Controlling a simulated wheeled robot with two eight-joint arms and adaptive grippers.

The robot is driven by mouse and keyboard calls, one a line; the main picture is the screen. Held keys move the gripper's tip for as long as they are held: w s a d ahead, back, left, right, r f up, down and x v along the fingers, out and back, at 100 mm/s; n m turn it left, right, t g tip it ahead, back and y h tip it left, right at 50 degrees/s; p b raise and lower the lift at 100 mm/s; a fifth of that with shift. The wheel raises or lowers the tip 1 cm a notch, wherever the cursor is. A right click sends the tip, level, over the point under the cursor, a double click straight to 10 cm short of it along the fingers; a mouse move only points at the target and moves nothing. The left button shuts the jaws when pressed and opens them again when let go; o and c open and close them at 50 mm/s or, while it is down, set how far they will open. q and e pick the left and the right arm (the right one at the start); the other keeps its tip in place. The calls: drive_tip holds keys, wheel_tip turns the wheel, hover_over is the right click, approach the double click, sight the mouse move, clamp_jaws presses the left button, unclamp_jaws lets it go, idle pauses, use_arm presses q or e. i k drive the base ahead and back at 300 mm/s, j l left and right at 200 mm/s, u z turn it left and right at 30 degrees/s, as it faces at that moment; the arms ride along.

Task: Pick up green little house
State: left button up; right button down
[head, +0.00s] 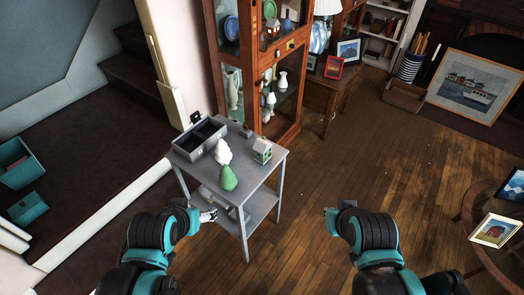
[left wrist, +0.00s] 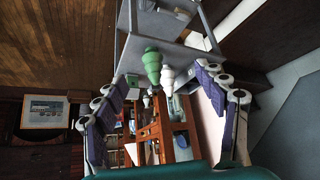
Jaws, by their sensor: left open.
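The green little house (head: 262,151) is a small block with pale walls and a green roof, standing near the right edge of a grey two-tier table (head: 262,178). My left gripper (head: 208,215) is in front of the table's left side, apart from the house. In the left wrist view my left gripper (left wrist: 167,74) is open, with nothing between its fingers.
A green tree (head: 228,179) and a white tree (head: 222,152) stand left of the house. A grey compartment box (head: 200,138) sits at the back left. A wooden glass cabinet (head: 257,75) stands close behind. The floor (head: 340,165) to the right is clear.

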sight(262, 148)
drive_tip(key=i+l, duration=0.75)
drive_tip(key=l, duration=0.15)
drive_tip(key=i+j+u, duration=0.05)
